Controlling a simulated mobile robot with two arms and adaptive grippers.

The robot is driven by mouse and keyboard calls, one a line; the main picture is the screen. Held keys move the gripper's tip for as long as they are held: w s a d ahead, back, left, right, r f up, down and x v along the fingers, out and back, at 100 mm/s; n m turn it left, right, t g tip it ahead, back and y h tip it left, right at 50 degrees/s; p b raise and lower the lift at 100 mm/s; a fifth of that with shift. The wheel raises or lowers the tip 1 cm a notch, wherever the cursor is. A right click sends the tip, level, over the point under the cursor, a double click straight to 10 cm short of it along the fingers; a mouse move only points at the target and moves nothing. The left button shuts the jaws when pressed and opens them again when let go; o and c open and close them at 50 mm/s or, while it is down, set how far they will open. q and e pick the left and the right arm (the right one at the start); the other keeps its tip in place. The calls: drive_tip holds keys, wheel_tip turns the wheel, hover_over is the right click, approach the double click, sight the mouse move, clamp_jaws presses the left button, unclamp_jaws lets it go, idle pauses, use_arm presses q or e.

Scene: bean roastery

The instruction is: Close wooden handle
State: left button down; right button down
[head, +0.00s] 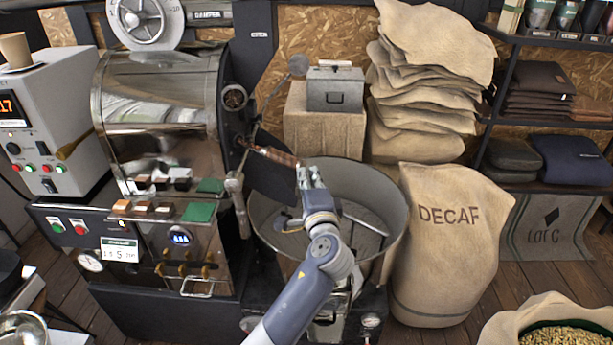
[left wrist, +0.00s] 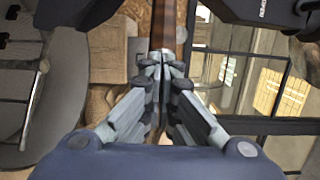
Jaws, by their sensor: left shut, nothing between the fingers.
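The wooden handle (head: 275,154) is a brown bar at the roaster's front, level with a dark flap (head: 272,182) that juts out over the round cooling bin. My left gripper (head: 303,172) is at the right end of the handle, its fingers shut with nothing between them. In the left wrist view, the handle (left wrist: 169,28) runs up from just beyond the closed fingertips (left wrist: 163,66). I cannot tell whether the fingertips touch it. My right gripper is not in view.
The steel roaster drum (head: 160,110) stands left of the handle. The round cooling bin (head: 385,200) lies below my left arm. A DECAF sack (head: 445,255) stands to its right, and a grey metal box (head: 336,90) sits on a block behind.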

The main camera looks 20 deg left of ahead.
sight(270, 158)
use_arm(q)
drive_tip(key=shift+a, duration=0.25)
drive_tip(key=w+a, duration=0.1)
drive_tip(key=a, duration=0.2)
drive_tip(key=w+a, duration=0.1)
drive_tip(key=a, duration=0.2)
drive_tip(key=w+a+p, duration=0.1)
drive_tip(key=a, duration=0.3)
drive_tip(key=shift+a, duration=0.25)
drive_tip(key=shift+r, duration=0.1)
